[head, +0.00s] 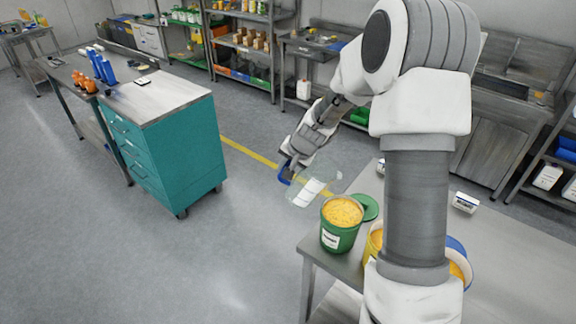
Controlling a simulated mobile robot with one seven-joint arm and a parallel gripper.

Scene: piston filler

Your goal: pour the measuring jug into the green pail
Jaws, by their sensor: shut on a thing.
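The measuring jug (309,189) is clear, with a white label and a blue handle. My gripper (287,172) is shut on the handle, holding the jug in the air just left of and above the green pail (340,236). The jug looks tilted; I cannot make out any contents in it. The green pail stands open and upright on the near-left corner of the steel table (505,255), filled near its rim with yellow-orange material. The jug's lower edge lies close to the pail's rim in the picture; I cannot tell the gap.
A green lid (371,206) lies behind the green pail. A yellow pail (374,243) stands to its right, partly hidden by my arm. A blue-edged container (457,247) shows behind my arm. A teal cabinet (176,155) stands left across open floor.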

